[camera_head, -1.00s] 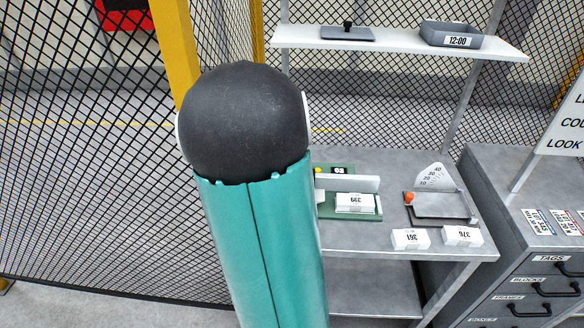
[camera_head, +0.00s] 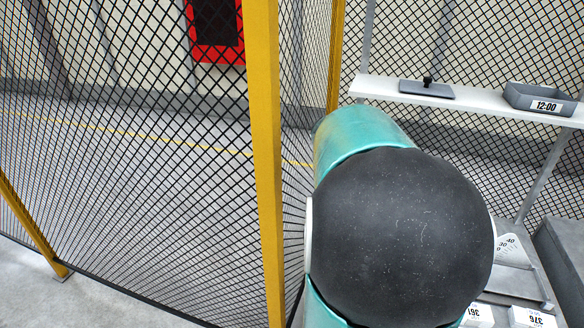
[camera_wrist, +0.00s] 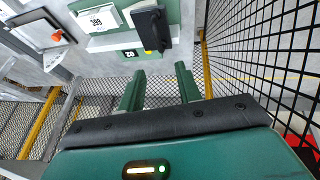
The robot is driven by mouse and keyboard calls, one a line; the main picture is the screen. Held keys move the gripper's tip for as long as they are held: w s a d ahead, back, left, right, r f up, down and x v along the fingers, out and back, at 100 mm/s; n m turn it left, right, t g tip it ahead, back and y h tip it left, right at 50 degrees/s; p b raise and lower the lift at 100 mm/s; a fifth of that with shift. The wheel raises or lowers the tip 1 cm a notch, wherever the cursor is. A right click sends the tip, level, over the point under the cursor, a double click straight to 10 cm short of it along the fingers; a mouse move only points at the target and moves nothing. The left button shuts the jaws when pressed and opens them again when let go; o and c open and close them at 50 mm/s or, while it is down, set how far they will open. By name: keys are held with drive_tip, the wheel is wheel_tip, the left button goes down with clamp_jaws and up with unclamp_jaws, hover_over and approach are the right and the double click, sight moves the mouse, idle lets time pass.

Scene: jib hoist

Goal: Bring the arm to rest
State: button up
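My arm fills the middle right of the head view, with a large black joint (camera_head: 400,235) between teal links. My gripper is hidden in the head view. In the wrist view my gripper (camera_wrist: 160,76) shows two green fingers set apart, with nothing between them. Beyond the fingertips is a green station (camera_wrist: 183,25) with a white block (camera_wrist: 97,20) marked 399. A black part (camera_wrist: 150,28) sits on the station's right side. I see no contact between the fingers and any of these.
A yellow post (camera_head: 264,160) and mesh fence (camera_head: 140,150) stand left of my arm. In the wrist view mesh (camera_wrist: 285,60) runs close on the right. White blocks 361 (camera_head: 478,315) and 376 (camera_head: 532,317) lie low right.

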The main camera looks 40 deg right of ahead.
drive_tip(key=shift+a, duration=0.1)
drive_tip(key=w+a+r+n+t+y, duration=0.15)
drive_tip(key=a+n, duration=0.25)
drive_tip(key=a, duration=1)
drive_tip(key=w+a+r+n+t+y, duration=0.1)
drive_tip(key=a+r+n+t+y, duration=0.2)
drive_tip(key=a, duration=1.2)
drive_tip(key=s+a+f+n, duration=0.1)
drive_tip(key=s+a+n, duration=0.3)
drive_tip(key=a, duration=0.6)
drive_tip(key=shift+f+n+t, duration=0.4)
drive_tip(key=shift+n+t, duration=0.05)
drive_tip(key=shift+n, duration=0.15)
drive_tip(key=shift+s+a+y, duration=0.1)
drive_tip(key=shift+y, duration=0.15)
